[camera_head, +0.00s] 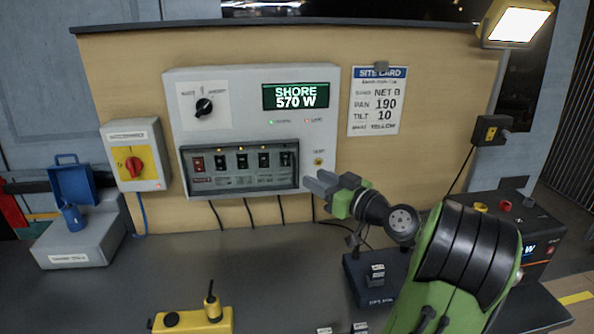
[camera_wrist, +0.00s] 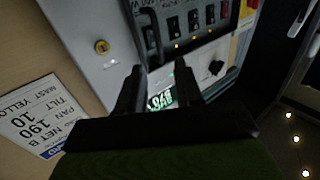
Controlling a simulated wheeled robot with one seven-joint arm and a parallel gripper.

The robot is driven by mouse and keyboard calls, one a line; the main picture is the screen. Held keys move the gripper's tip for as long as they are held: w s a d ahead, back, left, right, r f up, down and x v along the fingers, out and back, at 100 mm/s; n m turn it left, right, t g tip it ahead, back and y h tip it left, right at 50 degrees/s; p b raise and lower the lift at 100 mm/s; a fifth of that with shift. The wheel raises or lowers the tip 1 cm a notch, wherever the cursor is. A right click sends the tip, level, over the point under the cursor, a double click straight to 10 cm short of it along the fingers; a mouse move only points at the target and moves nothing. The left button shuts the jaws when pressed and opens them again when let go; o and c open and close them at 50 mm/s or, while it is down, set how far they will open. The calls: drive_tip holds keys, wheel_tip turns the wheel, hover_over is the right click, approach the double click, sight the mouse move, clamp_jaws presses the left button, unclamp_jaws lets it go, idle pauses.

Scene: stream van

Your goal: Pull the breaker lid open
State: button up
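The breaker lid (camera_head: 243,190) is a dark-framed cover over a row of breaker switches (camera_head: 243,161) on the grey panel, and it looks closed. In the wrist view the breaker bay (camera_wrist: 185,22) shows at the top, with a dark curved edge along its near side. My gripper (camera_head: 314,180) is in front of the panel, just right of the lid's lower right corner. In the wrist view my gripper (camera_wrist: 159,68) has its two fingers apart with nothing between them. It appears apart from the lid; the exact gap in depth is unclear.
Above the lid are a rotary knob (camera_head: 204,107) and a green-lit display (camera_head: 296,96). A red-and-yellow switch box (camera_head: 136,155) is left of the panel, a site card (camera_head: 377,101) right. A yellow device (camera_head: 193,320) and a dark block (camera_head: 366,285) stand on the bench.

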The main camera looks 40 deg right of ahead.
sight(295, 168)
drive_tip(key=w, duration=0.7)
drive_tip(key=shift+c, duration=0.3)
clamp_jaws()
idle(0.9)
